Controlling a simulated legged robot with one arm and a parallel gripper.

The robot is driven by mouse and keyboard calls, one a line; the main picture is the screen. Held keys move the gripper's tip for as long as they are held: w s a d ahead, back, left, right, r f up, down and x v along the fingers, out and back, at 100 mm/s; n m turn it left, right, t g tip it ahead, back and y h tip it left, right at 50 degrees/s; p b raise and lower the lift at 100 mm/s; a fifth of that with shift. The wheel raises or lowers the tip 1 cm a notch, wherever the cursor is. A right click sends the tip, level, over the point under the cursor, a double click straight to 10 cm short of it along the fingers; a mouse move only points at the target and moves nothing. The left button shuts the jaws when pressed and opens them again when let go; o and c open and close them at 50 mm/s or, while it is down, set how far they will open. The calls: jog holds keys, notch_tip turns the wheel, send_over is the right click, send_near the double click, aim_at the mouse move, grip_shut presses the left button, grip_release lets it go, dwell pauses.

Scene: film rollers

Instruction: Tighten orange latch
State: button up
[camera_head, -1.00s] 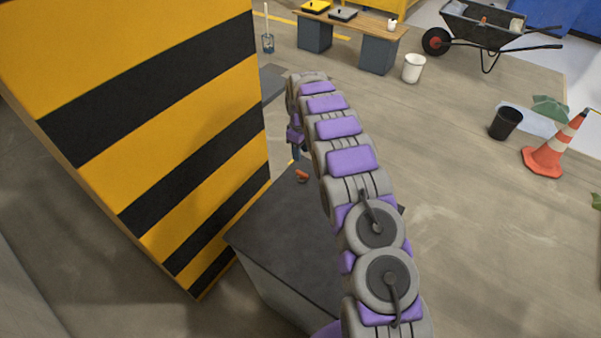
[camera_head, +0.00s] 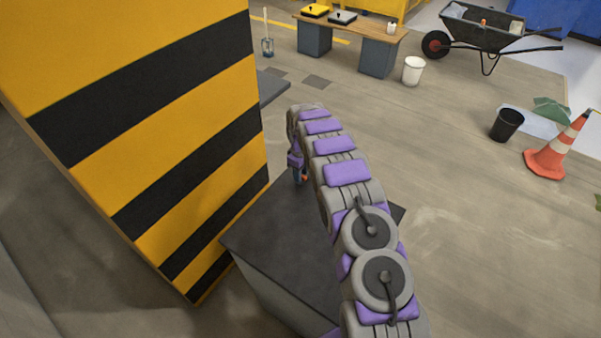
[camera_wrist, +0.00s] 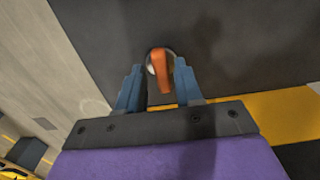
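The orange latch (camera_wrist: 161,68) sits on a round pale base on the dark top of a box, in the wrist view. Its handle lies between the two blue fingers of my gripper (camera_wrist: 158,82), close to the fingertips. The fingers are apart, and a gap shows between the handle and at least the left finger. In the head view only a bit of the orange latch (camera_head: 305,178) shows beside my gripper (camera_head: 299,178), which is low over the box top (camera_head: 270,235). Contact with the latch cannot be told.
A yellow and black striped block (camera_head: 170,140) stands close on the left of the box. Farther back are a wooden table (camera_head: 350,24), a white bucket (camera_head: 413,70), a wheelbarrow (camera_head: 480,30), a black bin (camera_head: 507,125) and a traffic cone (camera_head: 555,150).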

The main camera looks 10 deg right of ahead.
jog(key=shift+a, duration=0.15)
grip_shut()
jog(key=shift+r+m+p, duration=0.1)
jog(key=shift+m+p, duration=0.2)
jog(key=shift+p, duration=0.05)
jog(key=m+p, duration=0.2)
jog(key=shift+m, duration=0.3)
jog(key=m+p, duration=0.3)
jog(key=m, duration=0.1)
jog(key=shift+m, duration=0.3)
jog(key=m+p, duration=0.2)
jog(key=m, duration=0.2)
jog(key=shift+m, duration=0.3)
jog(key=m+p, duration=0.1)
jog(key=m, duration=0.3)
jog(key=shift+m+p, duration=0.3)
jog(key=shift+m, duration=0.1)
jog(key=shift+w, duration=0.1)
jog(key=shift+o, duration=0.9)
grip_release()
